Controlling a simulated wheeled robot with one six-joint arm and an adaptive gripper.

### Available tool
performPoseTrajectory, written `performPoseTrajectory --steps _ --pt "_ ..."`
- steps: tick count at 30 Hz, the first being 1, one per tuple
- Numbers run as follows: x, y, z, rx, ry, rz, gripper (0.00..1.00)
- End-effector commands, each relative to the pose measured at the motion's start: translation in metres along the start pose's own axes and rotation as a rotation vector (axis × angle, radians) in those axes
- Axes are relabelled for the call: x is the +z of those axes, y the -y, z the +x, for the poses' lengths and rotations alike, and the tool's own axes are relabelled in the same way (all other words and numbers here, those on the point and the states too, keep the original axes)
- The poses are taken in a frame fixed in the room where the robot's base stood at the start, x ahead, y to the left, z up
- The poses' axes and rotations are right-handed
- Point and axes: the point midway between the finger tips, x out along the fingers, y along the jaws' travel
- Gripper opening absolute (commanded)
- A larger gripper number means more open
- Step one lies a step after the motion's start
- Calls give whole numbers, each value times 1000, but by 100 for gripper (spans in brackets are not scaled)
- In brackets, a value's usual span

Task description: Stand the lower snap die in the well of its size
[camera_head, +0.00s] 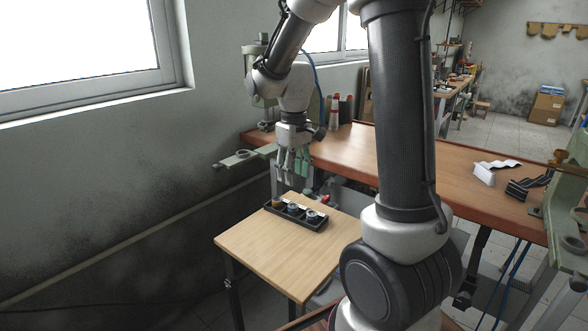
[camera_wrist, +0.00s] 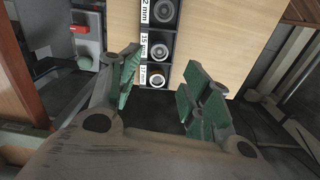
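A long black tray (camera_head: 325,226) lies on the small light-wood table. Its square wells hold round dies: a brownish one (camera_head: 277,203) at the left, a blue-grey one (camera_head: 292,209) in the middle and a pale-rimmed one (camera_head: 311,216) at the right. I cannot tell which piece is the lower snap die. My gripper (camera_head: 292,177) is above the tray's far left end. In the wrist view its green-padded fingers (camera_wrist: 160,72) are spread apart and nothing shows between them.
The light-wood table (camera_head: 285,262) has clear room in front of the tray. A long workbench (camera_head: 400,172) stands behind, with a green metal arm (camera_head: 240,157) at its left end. A red part (camera_wrist: 80,28) lies left of the tray in the wrist view.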

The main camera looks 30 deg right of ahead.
Motion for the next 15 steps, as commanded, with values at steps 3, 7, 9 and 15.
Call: performPoseTrajectory --steps 3,7,9,15 --pt "2 0 -11 1 -5 3 48" --pt "22 4 -37 11 -47 31 48" --pt "43 8 -57 20 -87 59 48" --pt "122 25 -104 41 -227 164 48"
